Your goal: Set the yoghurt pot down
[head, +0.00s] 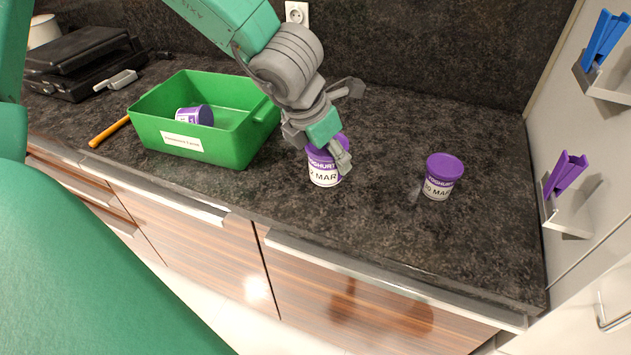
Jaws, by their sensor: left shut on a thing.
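My left gripper (338,148) is shut on a white and purple yoghurt pot (325,176) with "MAR" on its label. The pot is upright at or just above the dark counter, right of the green bin; I cannot tell whether its base touches. The gripper hides much of its lid. A second yoghurt pot (441,177) with a purple lid stands upright on the counter to the right. A third pot (195,115) lies tilted inside the green bin (225,148). My right gripper is not in view.
A black contact grill (80,62) stands at the back left, with a yellow-handled tool (108,132) near the bin. Purple (566,174) and blue (604,38) clips sit in wall holders at right. Counter (390,225) is clear between and before the pots.

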